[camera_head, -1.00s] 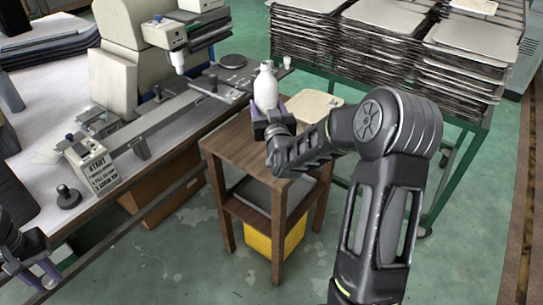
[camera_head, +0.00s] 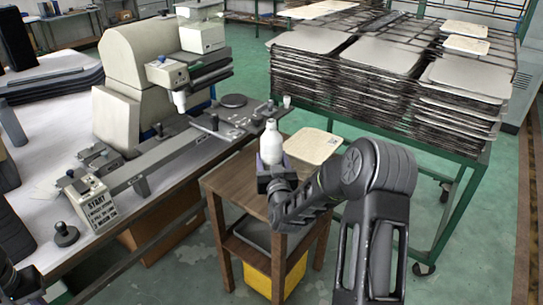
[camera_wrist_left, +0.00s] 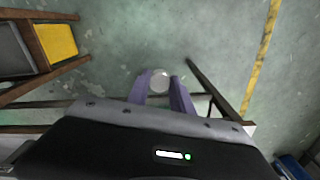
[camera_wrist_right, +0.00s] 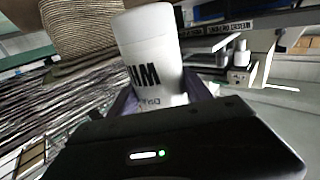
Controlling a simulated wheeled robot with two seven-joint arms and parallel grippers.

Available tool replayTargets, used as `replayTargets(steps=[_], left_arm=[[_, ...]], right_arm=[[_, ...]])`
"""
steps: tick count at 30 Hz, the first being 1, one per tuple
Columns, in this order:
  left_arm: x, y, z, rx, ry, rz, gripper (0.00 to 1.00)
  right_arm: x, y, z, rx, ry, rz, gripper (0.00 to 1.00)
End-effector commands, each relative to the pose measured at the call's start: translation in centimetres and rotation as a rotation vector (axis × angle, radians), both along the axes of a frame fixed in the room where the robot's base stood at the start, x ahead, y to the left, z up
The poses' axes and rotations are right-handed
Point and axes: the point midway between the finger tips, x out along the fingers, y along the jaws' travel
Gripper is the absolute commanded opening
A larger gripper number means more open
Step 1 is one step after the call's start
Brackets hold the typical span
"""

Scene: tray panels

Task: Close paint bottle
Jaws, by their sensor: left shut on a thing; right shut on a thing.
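A white paint bottle (camera_head: 271,145) with a narrower neck is upright in my right gripper (camera_head: 270,172), in front of the wooden stand's far edge in the head view. In the right wrist view the bottle (camera_wrist_right: 152,55) shows dark lettering and sits between the fingers. My left gripper (camera_wrist_left: 158,86) is shut on a small round white thing (camera_wrist_left: 160,76), which looks like a cap, seen end-on. In the head view only part of my left arm shows at the lower left edge. The left gripper is well apart from the bottle.
A wooden stand (camera_head: 232,182) with a yellow bin (camera_head: 262,275) below is near the bottle. A workbench (camera_head: 125,212) with a beige machine (camera_head: 140,62) stands left. A rack of stacked trays (camera_head: 340,75) is behind right. A small white cup (camera_head: 286,101) sits on the bench end.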

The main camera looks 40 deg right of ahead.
Motion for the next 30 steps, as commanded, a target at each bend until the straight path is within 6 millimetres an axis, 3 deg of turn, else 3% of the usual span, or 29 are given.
replayTargets(steps=[4, 14, 24, 30], left_arm=[[0.0, 0.0, 0.1, 0.000, 0.000, 0.000, 0.00], [0.0, 0.0, 0.1, 0.000, 0.000, 0.000, 0.00], [0.0, 0.0, 0.4, 0.000, 0.000, 0.000, 0.00], [0.0, 0.0, 0.4, 0.000, 0.000, 0.000, 0.00]], right_arm=[[0.0, 0.0, -1.0, -0.003, -0.005, 0.000, 0.00], [0.1, 0.0, -1.2, -0.003, -0.005, 0.000, 0.00], [0.1, 0.0, -4.7, -0.002, -0.004, 0.000, 0.00], [0.1, 0.0, -5.2, -0.003, -0.006, 0.000, 0.00]])
